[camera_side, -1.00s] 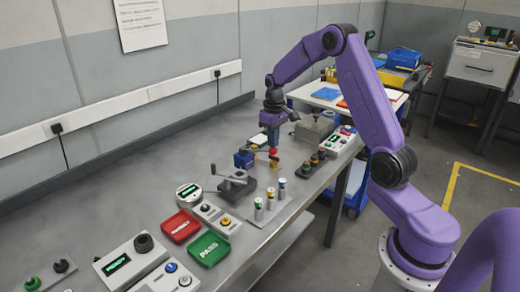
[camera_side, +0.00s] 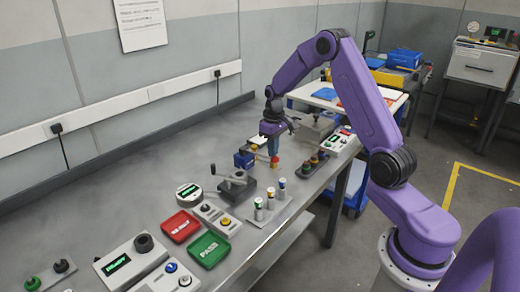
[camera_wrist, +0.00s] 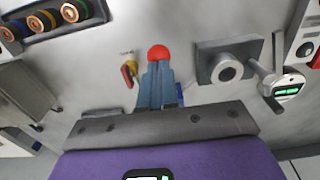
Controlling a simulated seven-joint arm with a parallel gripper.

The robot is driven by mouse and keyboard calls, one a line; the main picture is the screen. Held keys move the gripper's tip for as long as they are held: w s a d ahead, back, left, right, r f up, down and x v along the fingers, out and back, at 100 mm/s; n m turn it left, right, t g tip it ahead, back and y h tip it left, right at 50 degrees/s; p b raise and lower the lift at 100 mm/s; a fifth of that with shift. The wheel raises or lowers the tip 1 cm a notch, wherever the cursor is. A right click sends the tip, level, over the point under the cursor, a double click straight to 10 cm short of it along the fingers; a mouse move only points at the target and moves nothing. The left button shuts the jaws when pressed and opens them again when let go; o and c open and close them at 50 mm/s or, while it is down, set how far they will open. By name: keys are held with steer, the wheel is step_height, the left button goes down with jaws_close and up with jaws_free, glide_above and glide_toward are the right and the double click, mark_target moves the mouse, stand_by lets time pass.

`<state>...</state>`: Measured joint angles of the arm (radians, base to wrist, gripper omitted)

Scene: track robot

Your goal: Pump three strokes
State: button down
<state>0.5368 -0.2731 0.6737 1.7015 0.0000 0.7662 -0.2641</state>
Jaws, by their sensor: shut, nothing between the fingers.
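My gripper (camera_side: 273,153) is shut, pointing down over the far half of the bench. A red round knob (camera_side: 275,159) is right at its fingertips, with a yellow part below it. In the wrist view the shut fingers (camera_wrist: 158,75) end at the red knob (camera_wrist: 158,52); they look in contact or very close, and I cannot tell which. The fingers hide whatever is under the knob. No label shows which fixture is the pump. A blue block (camera_side: 243,159) stands just left of the gripper.
A dark crank fixture (camera_side: 235,185) stands nearer the camera and shows in the wrist view as a block with a round boss (camera_wrist: 228,68). A small brass part with a red handle (camera_wrist: 130,69) is beside the fingers. A rack of coloured cylinders (camera_side: 314,163) stands to the right.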

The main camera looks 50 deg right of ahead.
steer(key=shift+f, duration=1.25)
step_height(320, 180, up, 10)
steer(key=shift+r, duration=0.15)
stand_by(0.7)
stand_by(0.5)
steer(key=s+a+r+n, duration=0.25)
steer(key=s+a, duration=0.35)
steer(key=a, duration=0.4)
steer(key=s+a+r+n, duration=0.2)
steer(key=s+a+n, duration=0.2)
steer(key=s+a, duration=0.5)
steer(key=s+a+n, duration=0.2)
steer(key=s+n, duration=0.1)
steer(key=s, duration=0.6)
steer(key=s+a+f+n, duration=0.1)
steer(key=s+n, duration=0.2)
steer(key=s, duration=0.7)
steer(key=shift+s+a, duration=0.3)
steer(key=shift+a, duration=0.1)
